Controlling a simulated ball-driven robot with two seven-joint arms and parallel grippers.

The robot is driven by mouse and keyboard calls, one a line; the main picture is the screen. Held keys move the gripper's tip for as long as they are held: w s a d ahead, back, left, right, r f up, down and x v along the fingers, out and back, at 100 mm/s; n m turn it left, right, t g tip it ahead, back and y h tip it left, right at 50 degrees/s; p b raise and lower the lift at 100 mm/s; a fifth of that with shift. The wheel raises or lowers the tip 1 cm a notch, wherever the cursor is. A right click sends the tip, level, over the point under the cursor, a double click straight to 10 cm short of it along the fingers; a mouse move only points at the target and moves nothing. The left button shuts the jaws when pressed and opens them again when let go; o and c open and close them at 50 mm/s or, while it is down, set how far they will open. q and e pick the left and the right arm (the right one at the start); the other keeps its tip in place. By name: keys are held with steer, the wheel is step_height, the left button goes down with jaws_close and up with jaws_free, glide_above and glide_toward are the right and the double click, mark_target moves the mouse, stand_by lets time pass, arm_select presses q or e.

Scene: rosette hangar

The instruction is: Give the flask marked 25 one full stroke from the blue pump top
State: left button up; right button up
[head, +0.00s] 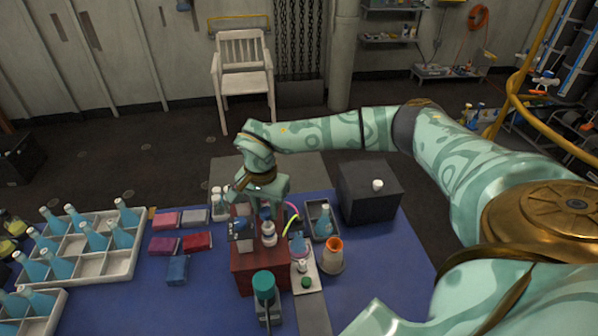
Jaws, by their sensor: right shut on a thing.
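My right gripper (264,205) reaches down over the back of a dark red box stand (258,276) and is shut. A small blue patch (265,213) shows just under its fingers, apparently the blue pump top, mostly hidden by the gripper. A white-topped bottle (268,235) stands in front of it on the stand. A flask with pale blue liquid (300,244) stands right of the stand. Another blue flask (324,220) sits in a dark grey tray (312,204). I cannot read the mark 25 on any flask. My left gripper is not in view.
An orange-rimmed beige cup (333,258) and a black box (369,194) stand at right. A teal-topped device (264,287) stands in front. White crates (102,272) of blue flasks fill the left. Colored packs (197,242) lie between. The blue mat is clear at front right.

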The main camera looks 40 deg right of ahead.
steer(key=shift+f+b, duration=0.5)
steer(key=shift+f, duration=0.5)
steer(key=o, duration=0.8)
steer(key=shift+c, duration=0.2)
steer(key=shift+r, duration=0.1)
step_height(320, 180, up, 7)
steer(key=p, duration=0.6)
steer(key=shift+p, duration=0.4)
